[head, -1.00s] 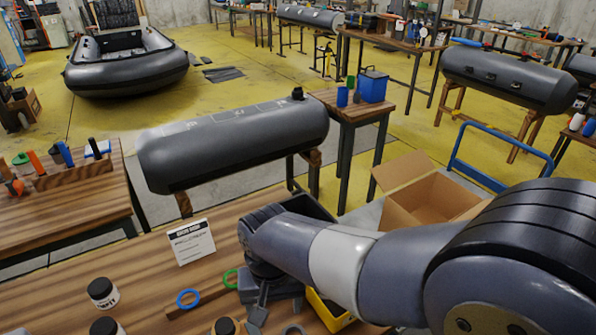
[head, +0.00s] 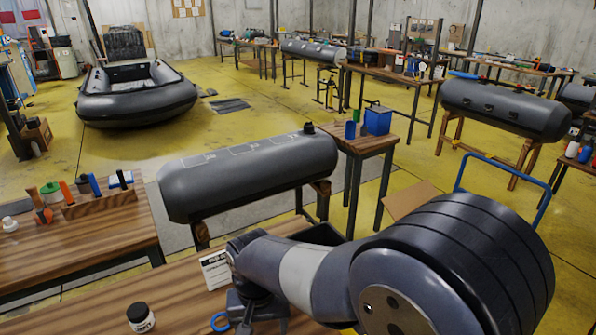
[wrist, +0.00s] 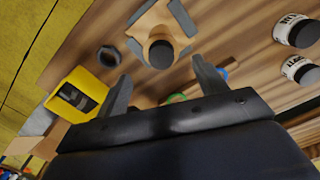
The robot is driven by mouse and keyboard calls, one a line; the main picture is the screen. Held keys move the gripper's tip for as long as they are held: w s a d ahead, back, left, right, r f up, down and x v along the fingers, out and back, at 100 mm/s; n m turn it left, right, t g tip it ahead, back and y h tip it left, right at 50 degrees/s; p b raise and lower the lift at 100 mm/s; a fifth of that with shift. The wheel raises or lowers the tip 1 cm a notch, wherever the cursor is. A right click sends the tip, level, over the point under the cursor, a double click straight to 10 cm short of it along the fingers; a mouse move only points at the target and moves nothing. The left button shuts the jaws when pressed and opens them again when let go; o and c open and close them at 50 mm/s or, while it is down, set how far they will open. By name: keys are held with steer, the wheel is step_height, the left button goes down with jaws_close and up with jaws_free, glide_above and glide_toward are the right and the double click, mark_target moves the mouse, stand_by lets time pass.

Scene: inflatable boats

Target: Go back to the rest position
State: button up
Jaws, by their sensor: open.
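My gripper (wrist: 160,82) is open, with nothing between its two fingers in the wrist view. It is above the wooden workbench (wrist: 235,40). In the head view my gripper (head: 250,318) is at the bottom edge, partly hidden by my own arm and cut off by the frame. My arm reaches in from the lower right, bent over the bench.
A white sign (head: 215,270) stands there. A grey tube (head: 250,175) is behind.

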step_height(320, 180, down, 5)
steer(key=shift+s+f, duration=0.1)
step_height(320, 180, up, 2)
steer(key=shift+a+r, duration=0.1)
steer(key=shift+r, duration=0.15)
steer(key=shift+s+r, duration=0.15)
steer(key=shift+r, duration=0.35)
